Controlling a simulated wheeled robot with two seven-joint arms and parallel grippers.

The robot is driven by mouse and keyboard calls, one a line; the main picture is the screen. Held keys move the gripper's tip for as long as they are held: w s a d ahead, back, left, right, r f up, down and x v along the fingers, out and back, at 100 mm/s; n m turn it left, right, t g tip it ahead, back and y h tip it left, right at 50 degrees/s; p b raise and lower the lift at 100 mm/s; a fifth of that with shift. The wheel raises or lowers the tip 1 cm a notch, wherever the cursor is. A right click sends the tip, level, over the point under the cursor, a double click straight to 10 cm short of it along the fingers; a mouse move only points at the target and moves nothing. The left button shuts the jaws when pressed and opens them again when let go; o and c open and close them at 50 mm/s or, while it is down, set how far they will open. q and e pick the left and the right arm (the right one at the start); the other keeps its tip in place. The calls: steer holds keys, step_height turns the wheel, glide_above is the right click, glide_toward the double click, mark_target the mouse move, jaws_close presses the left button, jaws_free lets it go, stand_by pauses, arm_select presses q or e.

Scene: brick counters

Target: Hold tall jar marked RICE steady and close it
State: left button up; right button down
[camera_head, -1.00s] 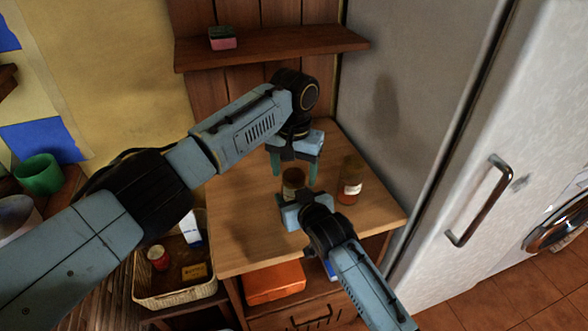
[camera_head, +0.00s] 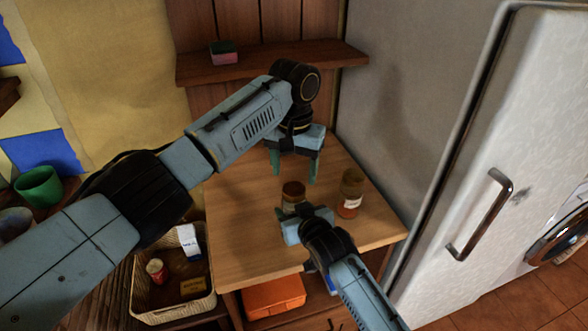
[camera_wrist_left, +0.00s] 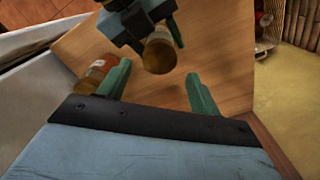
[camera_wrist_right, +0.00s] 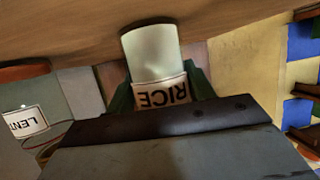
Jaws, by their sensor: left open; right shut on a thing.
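The tall RICE jar (camera_head: 291,198) stands at the middle of the wooden counter, with a dark brown top in the head view. The right wrist view shows its RICE label (camera_wrist_right: 162,95), upside down, between the fingers. My right gripper (camera_head: 302,222) is shut on the jar from the front. My left gripper (camera_head: 294,174) is open and empty, pointing down above and behind the jar, apart from it. The jar (camera_wrist_left: 160,54) shows beyond the left fingers in the left wrist view. I cannot tell whether the top is a seated lid.
A second jar (camera_head: 351,192) stands close to the right; its label begins LENT in the right wrist view (camera_wrist_right: 25,120). A basket (camera_head: 175,312) sits lower left. The fridge (camera_head: 440,130) bounds the right, and a shelf (camera_head: 290,63) hangs behind. The counter's front left is clear.

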mark_target(294, 188)
arm_select(q)
steer(key=shift+r+n, duration=1.7)
steer(key=shift+r, duration=0.05)
steer(key=shift+f, duration=0.1)
steer(key=shift+f, duration=3.95)
steer(key=shift+c, duration=0.4)
steer(key=c, duration=0.9)
steer(key=shift+m, duration=0.9)
steer(key=o, duration=1.2)
steer(key=shift+c, duration=0.2)
